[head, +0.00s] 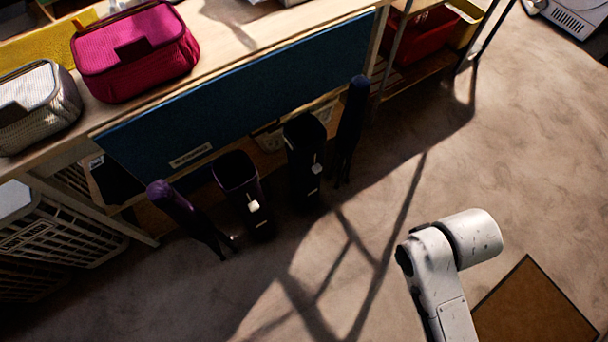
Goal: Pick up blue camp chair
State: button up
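A slim folded camp chair with a dark navy-blue cover (353,118) stands upright on the floor. It is at the right end of a row in front of the wooden shelf unit, and its lower part is in shadow. A similar folded chair with a purple top (172,199) leans at the row's left end. My white arm shows at the lower right, well apart from both chairs. My gripper is not in view.
A purple-rimmed bin (240,185) and a black bin (304,150) stand between the chairs. A blue panel (240,85) hangs behind them. A brown mat (533,310) lies lower right. The right floor is mostly clear.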

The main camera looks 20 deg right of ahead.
aim_at(348, 131)
jog(key=i+j+z, duration=0.35)
jog(key=i, duration=0.15)
jog(key=i+j+z, duration=0.35)
jog(key=i+j, duration=0.05)
jog(key=i, duration=0.05)
